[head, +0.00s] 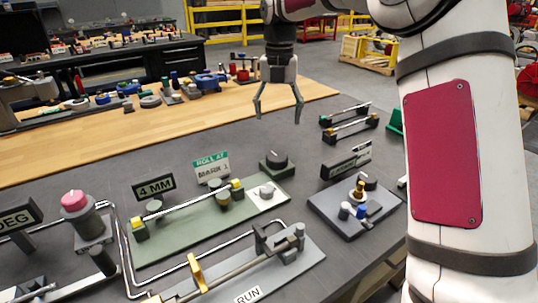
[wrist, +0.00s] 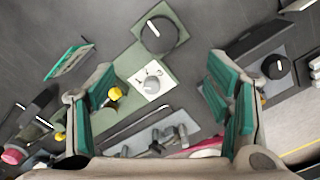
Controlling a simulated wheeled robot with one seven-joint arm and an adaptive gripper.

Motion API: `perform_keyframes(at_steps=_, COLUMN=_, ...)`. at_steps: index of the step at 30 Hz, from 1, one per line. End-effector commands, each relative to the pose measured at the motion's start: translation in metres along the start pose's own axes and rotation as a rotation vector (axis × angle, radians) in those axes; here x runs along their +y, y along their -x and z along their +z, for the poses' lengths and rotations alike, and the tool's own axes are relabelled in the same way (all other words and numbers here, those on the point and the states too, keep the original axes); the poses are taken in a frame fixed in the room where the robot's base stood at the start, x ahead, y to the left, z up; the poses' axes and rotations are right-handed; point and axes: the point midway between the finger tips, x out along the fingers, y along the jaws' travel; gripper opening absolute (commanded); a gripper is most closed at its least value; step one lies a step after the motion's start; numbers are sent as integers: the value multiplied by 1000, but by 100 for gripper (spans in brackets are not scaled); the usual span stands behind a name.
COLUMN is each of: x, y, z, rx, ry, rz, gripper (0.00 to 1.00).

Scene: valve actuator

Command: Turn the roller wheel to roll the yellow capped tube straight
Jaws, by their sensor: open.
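The tube (head: 185,210) with yellow caps (head: 236,185) lies across a green base (head: 170,243), over grey and brownish round rollers (head: 222,198). In the wrist view one yellow cap (wrist: 115,93) shows beside my left finger. A large dark round knob (head: 277,160) with a white line stands at the base's far right end. It also shows in the wrist view (wrist: 158,38), ahead of my fingers. Which round part is the roller wheel is not labelled. My gripper (head: 278,108) is open, empty and pointing down above the bench, apart from everything. In the wrist view its green-padded fingers (wrist: 160,85) are spread wide.
A small grey dial (head: 267,191) on a white plate, a "ROLL AT MARK 1" sign (head: 212,167) and a "4 MM" sign (head: 153,186) stand at the green base. A rod fixture (head: 235,265) lies in front; a grey block fixture (head: 352,212) is right.

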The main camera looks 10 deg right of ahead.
Motion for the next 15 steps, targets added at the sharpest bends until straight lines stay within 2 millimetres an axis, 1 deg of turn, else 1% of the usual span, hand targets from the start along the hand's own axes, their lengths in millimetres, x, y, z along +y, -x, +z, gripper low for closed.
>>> perform_keyframes(at_steps=5, x=0, y=-22, z=-1, rx=4, ry=1, rz=-2, gripper=72)
perform_keyframes(at_steps=15, x=0, y=-89, z=-2, rx=4, ry=1, rz=-2, gripper=72)
